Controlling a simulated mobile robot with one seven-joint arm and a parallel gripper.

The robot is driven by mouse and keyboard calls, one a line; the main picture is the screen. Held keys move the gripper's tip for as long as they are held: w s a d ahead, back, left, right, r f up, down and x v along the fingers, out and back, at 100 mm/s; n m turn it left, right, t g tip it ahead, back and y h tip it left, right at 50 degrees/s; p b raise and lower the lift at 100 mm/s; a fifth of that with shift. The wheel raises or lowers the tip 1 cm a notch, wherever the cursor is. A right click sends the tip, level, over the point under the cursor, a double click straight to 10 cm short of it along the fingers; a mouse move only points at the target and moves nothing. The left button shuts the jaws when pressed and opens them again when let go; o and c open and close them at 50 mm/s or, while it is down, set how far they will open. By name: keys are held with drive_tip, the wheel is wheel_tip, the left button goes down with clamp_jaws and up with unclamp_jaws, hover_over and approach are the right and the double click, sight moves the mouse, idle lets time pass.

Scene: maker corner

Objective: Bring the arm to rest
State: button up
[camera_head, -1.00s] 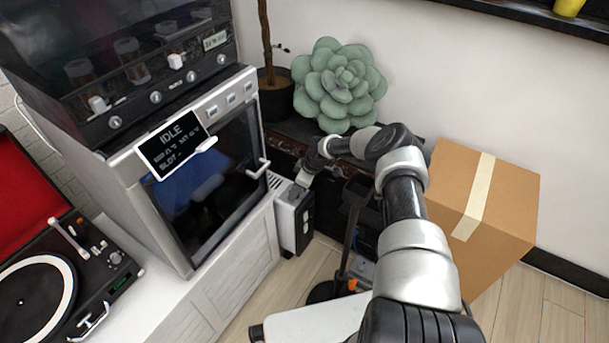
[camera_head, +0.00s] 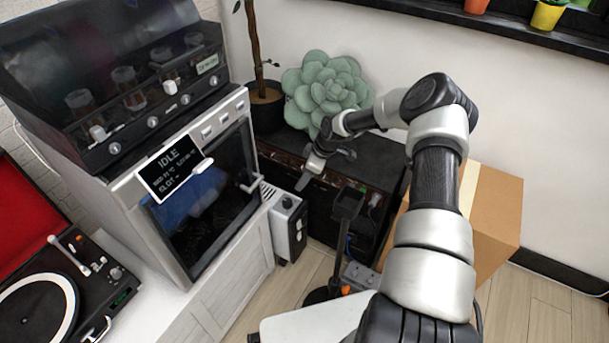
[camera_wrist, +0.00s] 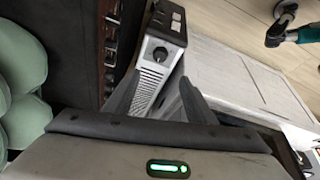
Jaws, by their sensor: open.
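My arm reaches out over the floor from the lower right, bent at a raised elbow. My gripper (camera_head: 326,170) hangs in front of the dark chest, near the squat green plant and above the small white-and-black box. In the wrist view my gripper (camera_wrist: 158,95) has its two dark fingers apart. The vented top of the small box (camera_wrist: 154,72), with a round knob, shows beyond and between them. Nothing is held between the fingers.
An oven-like machine (camera_head: 205,200) with an "IDLE" display stands on a white cabinet (camera_head: 235,275) at left. A turntable (camera_head: 40,305) is at lower left. A dark chest (camera_head: 375,165), a green succulent (camera_head: 327,90) and a cardboard box (camera_head: 492,215) stand near the wall.

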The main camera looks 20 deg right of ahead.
idle(0.3)
drive_tip(key=s+a+r+m+h, duration=0.15)
drive_tip(key=s+r, duration=0.35)
drive_tip(key=r, duration=0.6)
drive_tip(key=s+r+m+h, duration=0.15)
drive_tip(key=s+r, duration=0.35)
drive_tip(key=r, duration=0.5)
drive_tip(key=s+r+m+h, duration=0.15)
drive_tip(key=s+r, duration=0.25)
drive_tip(key=r, duration=0.7)
drive_tip(key=s+a+r+m+t+y, duration=0.1)
drive_tip(key=s+a+r+m, duration=0.3)
drive_tip(key=s, duration=0.8)
drive_tip(key=s+r+m+t, duration=0.25)
drive_tip(key=s+r, duration=0.35)
drive_tip(key=s, duration=0.6)
wheel_tip(320, 180, up, 23)
drive_tip(key=p, duration=2.3)
drive_tip(key=shift+r+m+g, duration=0.2)
drive_tip(key=shift+m+g, duration=0.1)
drive_tip(key=shift+g, duration=0.15)
drive_tip(key=shift+w, duration=0.1)
drive_tip(key=c, duration=0.5)
drive_tip(key=shift+d, duration=0.1)
